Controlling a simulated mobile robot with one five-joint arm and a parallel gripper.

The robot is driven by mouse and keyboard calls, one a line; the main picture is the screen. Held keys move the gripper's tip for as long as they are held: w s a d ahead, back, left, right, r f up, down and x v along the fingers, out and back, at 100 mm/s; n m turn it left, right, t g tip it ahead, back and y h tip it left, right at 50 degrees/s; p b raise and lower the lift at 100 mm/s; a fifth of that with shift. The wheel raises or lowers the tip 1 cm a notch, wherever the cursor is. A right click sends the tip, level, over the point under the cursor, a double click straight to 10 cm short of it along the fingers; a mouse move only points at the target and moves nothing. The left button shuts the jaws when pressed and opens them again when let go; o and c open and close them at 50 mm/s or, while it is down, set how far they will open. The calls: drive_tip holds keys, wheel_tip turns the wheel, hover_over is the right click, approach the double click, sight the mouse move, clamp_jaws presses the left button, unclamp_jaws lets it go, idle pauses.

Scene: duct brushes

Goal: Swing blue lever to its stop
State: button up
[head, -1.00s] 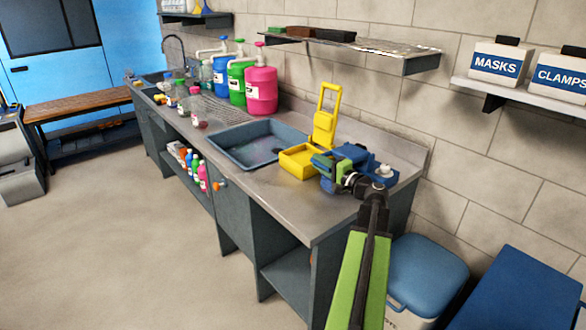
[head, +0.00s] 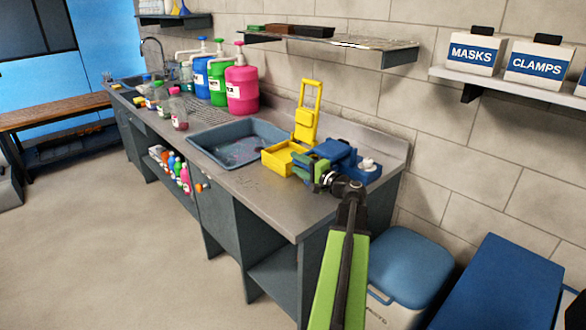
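A blue fixture (head: 367,176) with a white knob on top stands at the near right end of the counter. A blue bar-like part (head: 333,149) beside it looks like the blue lever, but it is small and partly covered. My gripper (head: 312,170) is at the counter end, at the left front side of the blue parts and close to them. Its fingers overlap the blue parts in this view, so I cannot tell if they touch or whether they are open or shut. A yellow tray (head: 283,158) with an upright yellow frame (head: 307,112) stands just left of the gripper.
A sink basin (head: 238,145) lies left of the yellow tray. Pink (head: 242,90), green and blue pump jugs stand farther along the counter. A wall shelf (head: 335,45) hangs above. A blue-lidded bin (head: 404,268) and a blue box (head: 503,285) stand on the floor at right.

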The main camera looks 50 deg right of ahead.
drive_tip(key=shift+d+f, duration=0.1)
drive_tip(key=shift+d, duration=0.05)
drive_tip(key=shift+s, duration=0.4)
drive_tip(key=s+a, duration=0.2)
drive_tip(key=s, duration=1.4)
drive_tip(key=shift+s+a, duration=0.25)
drive_tip(key=shift+a, duration=0.1)
